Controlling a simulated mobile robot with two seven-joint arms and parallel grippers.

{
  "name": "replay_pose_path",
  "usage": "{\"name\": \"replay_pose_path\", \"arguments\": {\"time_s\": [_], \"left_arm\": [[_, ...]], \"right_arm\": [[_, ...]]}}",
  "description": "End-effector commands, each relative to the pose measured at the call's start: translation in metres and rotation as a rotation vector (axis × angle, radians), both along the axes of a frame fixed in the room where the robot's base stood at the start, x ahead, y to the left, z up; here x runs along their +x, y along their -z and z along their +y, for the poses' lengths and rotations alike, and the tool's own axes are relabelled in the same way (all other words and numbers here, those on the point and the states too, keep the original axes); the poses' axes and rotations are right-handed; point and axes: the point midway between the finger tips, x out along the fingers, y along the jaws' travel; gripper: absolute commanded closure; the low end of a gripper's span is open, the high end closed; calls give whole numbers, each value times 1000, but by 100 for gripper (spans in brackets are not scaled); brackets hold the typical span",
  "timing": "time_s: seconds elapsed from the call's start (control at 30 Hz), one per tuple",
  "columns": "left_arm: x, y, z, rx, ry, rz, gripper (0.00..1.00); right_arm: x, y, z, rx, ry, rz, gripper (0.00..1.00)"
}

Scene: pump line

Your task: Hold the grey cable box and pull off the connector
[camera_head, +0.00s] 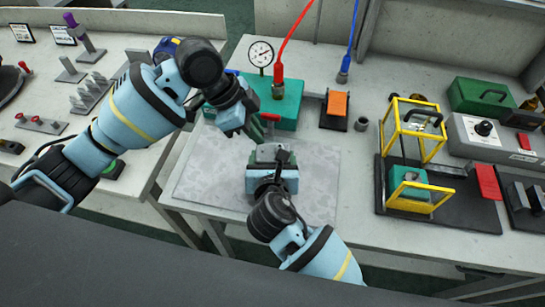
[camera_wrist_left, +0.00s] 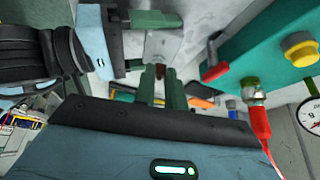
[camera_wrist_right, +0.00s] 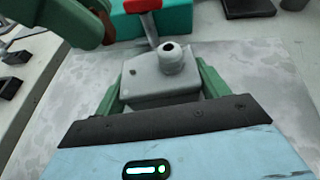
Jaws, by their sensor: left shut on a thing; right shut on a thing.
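The grey cable box (camera_wrist_right: 150,82) sits between the green fingers of my right gripper (camera_wrist_right: 160,85), which is shut on it. In the head view the box (camera_head: 268,153) is above the grey mat. A round grey gland with a dark, empty hole is on its top. My left gripper (camera_head: 262,128) is shut beyond the box, to its upper left in the right wrist view. A small dark red-brown piece, apparently the connector (camera_wrist_left: 160,72), shows between its fingertips, mostly hidden. It is apart from the box's gland.
A teal pump block (camera_head: 285,103) with a gauge (camera_head: 261,54) and red hose stands behind. A red-handled lever (camera_wrist_right: 143,5) is close beyond the box. An orange-topped block (camera_head: 337,104) and a yellow frame (camera_head: 415,128) stand to the right. The grey mat (camera_head: 212,170) is bare at left.

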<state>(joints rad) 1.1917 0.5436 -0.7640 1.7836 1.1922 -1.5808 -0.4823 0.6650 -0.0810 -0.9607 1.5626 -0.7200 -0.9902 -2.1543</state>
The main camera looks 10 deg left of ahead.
Motion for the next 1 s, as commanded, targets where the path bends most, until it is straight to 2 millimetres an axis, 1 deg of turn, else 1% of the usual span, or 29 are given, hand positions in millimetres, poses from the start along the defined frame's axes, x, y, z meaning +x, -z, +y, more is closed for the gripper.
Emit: {"name": "replay_pose_path", "arguments": {"time_s": [0.2,0.43,0.47,0.63,0.9,1.0], "left_arm": [[0,-9,0,0,0,-1,100],[0,-9,0,0,0,0,100],[0,-9,0,0,0,0,100],[0,-9,0,0,0,0,100],[0,-9,0,0,0,0,100],[0,-12,0,0,0,-3,100]], "right_arm": [[0,1,-1,-2,1,2,50],[0,1,-1,-2,1,2,50],[0,1,-1,-2,1,2,24],[0,1,0,-1,1,1,2],[0,0,0,0,0,0,1],[-4,-2,-1,-1,0,0,1]]}}
